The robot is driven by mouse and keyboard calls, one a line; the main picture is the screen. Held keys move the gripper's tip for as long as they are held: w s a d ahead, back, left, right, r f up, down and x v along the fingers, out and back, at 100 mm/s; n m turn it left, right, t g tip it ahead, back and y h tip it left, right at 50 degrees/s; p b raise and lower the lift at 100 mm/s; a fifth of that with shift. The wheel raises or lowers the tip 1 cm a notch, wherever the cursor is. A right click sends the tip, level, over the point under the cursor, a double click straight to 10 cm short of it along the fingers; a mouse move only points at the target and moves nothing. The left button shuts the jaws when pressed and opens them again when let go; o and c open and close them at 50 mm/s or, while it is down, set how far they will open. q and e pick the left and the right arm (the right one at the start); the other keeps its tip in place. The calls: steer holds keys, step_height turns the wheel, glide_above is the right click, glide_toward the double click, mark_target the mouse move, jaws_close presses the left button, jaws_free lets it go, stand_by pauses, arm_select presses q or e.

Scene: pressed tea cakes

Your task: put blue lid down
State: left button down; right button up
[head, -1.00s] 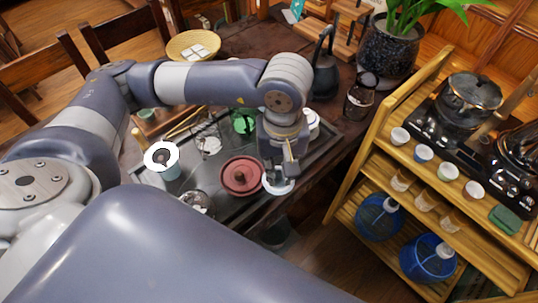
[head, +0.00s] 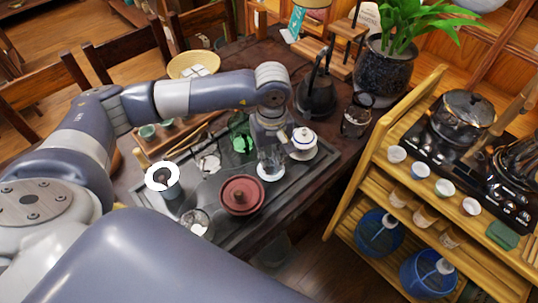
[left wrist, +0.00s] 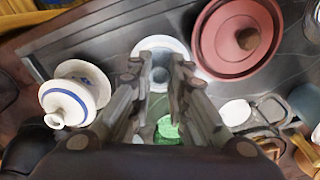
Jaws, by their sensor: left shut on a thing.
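My left gripper (head: 270,155) is over the dark tea tray, pointing down. It is shut on a pale round piece, which I take for the blue lid (head: 271,174). In the left wrist view the fingers (left wrist: 160,72) close at the middle of this round piece (left wrist: 160,47), which has a white rim and a greyish centre. The fingers hide part of it, and I cannot tell if it touches the tray (head: 300,186). A white lidded bowl with a blue band (left wrist: 68,103) stands beside the gripper. My right gripper is not in view.
A red-brown lidded pot (head: 241,196) stands close to the gripper on the tray. A green glass vessel (head: 240,140) is behind. The white lidded bowl (head: 303,143) is just right. A dark kettle (head: 317,95) and a wooden shelf (head: 367,160) stand beyond.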

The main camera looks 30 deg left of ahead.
arm_select(q)
steer(key=shift+w+a+f, duration=0.2)
steer(key=shift+w+a, duration=0.6)
steer(key=shift+w, duration=0.1)
step_height(320, 180, down, 3)
steer(key=shift+f+p, duration=0.15)
steer(key=shift+p, duration=0.7)
steer(key=shift+f, duration=0.15)
steer(key=shift+f+b, duration=0.1)
steer(key=shift+b, duration=0.25)
steer(key=c, duration=1.5)
jaws_free()
steer(key=shift+c, duration=0.2)
